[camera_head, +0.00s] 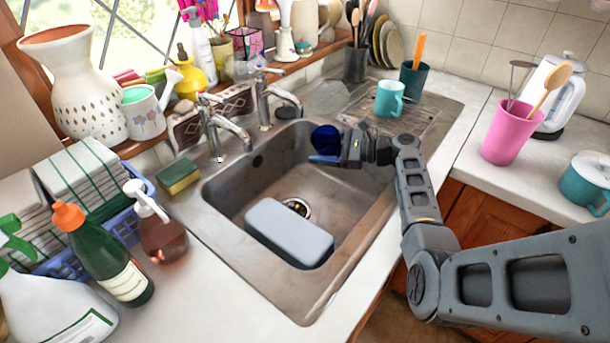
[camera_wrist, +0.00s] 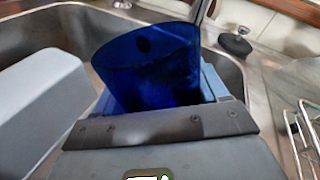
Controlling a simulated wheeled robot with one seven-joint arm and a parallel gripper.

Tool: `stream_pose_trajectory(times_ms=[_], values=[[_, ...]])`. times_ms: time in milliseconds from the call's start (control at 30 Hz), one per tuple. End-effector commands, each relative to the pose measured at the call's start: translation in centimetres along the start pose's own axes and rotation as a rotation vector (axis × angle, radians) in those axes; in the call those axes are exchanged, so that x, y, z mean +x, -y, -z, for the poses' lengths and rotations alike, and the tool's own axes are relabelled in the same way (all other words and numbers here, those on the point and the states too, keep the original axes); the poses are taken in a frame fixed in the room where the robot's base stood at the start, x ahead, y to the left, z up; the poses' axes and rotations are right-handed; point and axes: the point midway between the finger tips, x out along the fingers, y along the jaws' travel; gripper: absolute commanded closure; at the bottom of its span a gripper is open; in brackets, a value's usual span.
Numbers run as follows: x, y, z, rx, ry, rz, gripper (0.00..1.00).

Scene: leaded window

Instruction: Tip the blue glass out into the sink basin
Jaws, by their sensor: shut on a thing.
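The blue glass (camera_head: 326,138) is dark and see-through. My gripper (camera_head: 328,157) is shut on it and holds it over the far right part of the sink basin (camera_head: 235,195), clear of the basin floor. In the wrist view the glass (camera_wrist: 150,65) stands between the light blue fingers of my gripper (camera_wrist: 160,95), its wide end at the top of the picture. It looks tilted in the head view, but I cannot tell exactly how far. Whether anything is inside it is not clear. The fingers hide its lower part.
A pale grey block (camera_head: 290,232) lies in the basin beside the drain (camera_head: 296,207). Two taps (camera_head: 222,130) (camera_head: 268,98) stand behind the basin. A teal mug (camera_head: 389,98) is on the drainer at the right, with a wire rack (camera_wrist: 305,140) near.

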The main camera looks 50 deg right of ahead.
Motion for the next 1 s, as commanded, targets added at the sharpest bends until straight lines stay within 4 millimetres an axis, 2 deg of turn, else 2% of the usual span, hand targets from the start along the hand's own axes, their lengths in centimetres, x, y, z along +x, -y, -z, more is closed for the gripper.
stream_pose_trajectory(times_ms=[300,533,1000], values=[[0.8,-1.8,0.3,-0.191,-0.077,0.002,0.69],[0.9,-2.2,1.1,-0.326,-0.133,0.007,0.69],[0.6,-1.4,-0.4,-0.571,-0.233,0.013,0.69]])
